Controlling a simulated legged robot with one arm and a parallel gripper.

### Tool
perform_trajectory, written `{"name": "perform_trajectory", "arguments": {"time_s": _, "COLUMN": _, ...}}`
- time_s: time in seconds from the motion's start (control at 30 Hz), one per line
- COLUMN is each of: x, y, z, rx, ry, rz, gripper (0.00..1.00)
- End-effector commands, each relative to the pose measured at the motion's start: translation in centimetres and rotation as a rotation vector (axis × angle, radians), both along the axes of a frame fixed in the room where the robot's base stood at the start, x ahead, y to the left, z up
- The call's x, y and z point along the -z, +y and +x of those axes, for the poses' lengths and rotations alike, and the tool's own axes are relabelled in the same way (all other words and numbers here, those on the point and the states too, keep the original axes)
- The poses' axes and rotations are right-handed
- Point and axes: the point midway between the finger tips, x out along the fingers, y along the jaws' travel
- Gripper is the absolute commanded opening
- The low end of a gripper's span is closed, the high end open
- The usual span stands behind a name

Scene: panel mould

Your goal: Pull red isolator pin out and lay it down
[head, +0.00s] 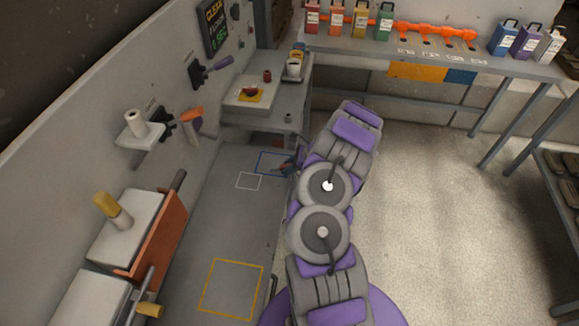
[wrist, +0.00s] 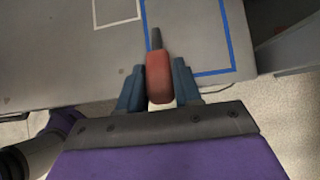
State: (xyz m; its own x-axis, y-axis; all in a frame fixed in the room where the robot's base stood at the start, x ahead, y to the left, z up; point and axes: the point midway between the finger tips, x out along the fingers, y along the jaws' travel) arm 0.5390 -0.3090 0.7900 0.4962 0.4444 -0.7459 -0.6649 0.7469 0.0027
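The red isolator pin (wrist: 159,78) has a rounded red grip and a thin grey shank. In the wrist view it sits between the two blue fingers of my gripper (wrist: 159,88), which press against its sides. Its shank points away from the gripper, over the grey bench top. The pin overlaps the left part of a blue outlined square (wrist: 229,55); I cannot tell whether it touches the surface. In the head view my gripper (head: 289,167) is small, at the right edge of the bench beside the blue square (head: 262,153), partly hidden by my arm.
A white outlined square (head: 250,181) and a yellow one (head: 232,290) on the grey bench are empty. A white box (head: 240,105) stands behind. Wall fittings (head: 192,115) and an orange-sided unit (head: 158,240) line the left. Open floor (head: 420,200) lies right.

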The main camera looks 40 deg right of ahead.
Motion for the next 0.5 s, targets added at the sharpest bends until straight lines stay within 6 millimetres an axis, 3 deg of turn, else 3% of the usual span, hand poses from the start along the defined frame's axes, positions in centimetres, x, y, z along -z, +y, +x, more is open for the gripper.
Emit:
{"name": "perform_trajectory", "arguments": {"time_s": 0.27, "x": -0.01, "y": 0.03, "z": 0.02, "rx": -0.001, "ry": 0.0, "rz": 0.001, "gripper": 0.6}}
{"name": "perform_trajectory", "arguments": {"time_s": 0.5, "x": 0.05, "y": -0.14, "z": -0.01, "rx": -0.001, "ry": 0.0, "rz": 0.003, "gripper": 0.61}}
